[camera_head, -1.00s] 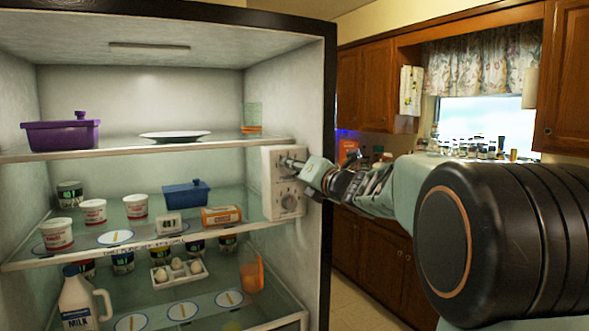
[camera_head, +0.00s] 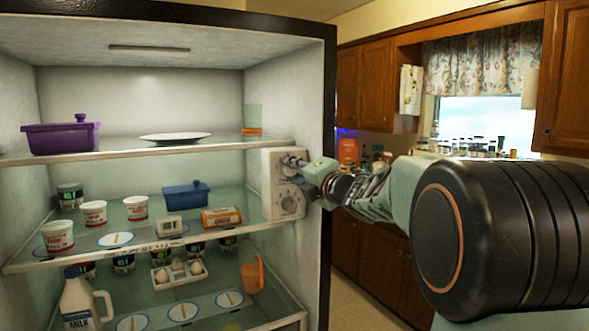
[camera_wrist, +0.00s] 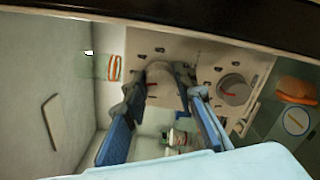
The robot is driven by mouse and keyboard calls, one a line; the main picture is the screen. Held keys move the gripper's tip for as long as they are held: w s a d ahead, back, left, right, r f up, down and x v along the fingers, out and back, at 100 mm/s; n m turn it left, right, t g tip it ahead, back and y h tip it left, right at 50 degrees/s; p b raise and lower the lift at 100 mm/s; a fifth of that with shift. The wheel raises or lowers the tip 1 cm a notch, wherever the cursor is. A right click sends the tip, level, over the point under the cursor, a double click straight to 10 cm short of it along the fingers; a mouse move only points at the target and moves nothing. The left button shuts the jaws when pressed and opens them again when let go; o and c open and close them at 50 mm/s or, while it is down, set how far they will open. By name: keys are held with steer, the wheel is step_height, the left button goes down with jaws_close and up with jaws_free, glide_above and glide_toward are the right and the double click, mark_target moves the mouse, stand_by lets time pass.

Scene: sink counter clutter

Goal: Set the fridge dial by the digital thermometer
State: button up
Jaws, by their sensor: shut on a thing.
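A pale control panel (camera_head: 270,196) with two round dials is fixed to the fridge's right inner wall. My gripper (camera_head: 302,168) is at its upper dial. In the wrist view, my gripper (camera_wrist: 157,86) has its fingers on either side of this upper dial (camera_wrist: 163,94), shut on it; a red mark shows by its left side. The lower dial (camera_head: 289,205) is free and also shows in the wrist view (camera_wrist: 233,90). The digital thermometer (camera_head: 169,226), a small white box, stands at the front of the middle shelf. Its reading is too small to make out.
The top shelf (camera_head: 200,149) holds a purple dish (camera_head: 60,138) and a white plate (camera_head: 175,138). A milk jug (camera_head: 78,300) and eggs are below. The fridge's right edge is close to my wrist.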

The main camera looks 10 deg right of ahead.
steer(key=m+p, duration=0.2)
steer(key=m, duration=0.3)
steer(key=shift+m, duration=0.4)
steer(key=shift+f+m+p, duration=0.15)
steer(key=shift+m+p, duration=0.7)
steer(key=shift+m, duration=1.35)
steer(key=o, duration=1.2)
steer(key=shift+c, duration=0.2)
steer(key=v, duration=1.2)
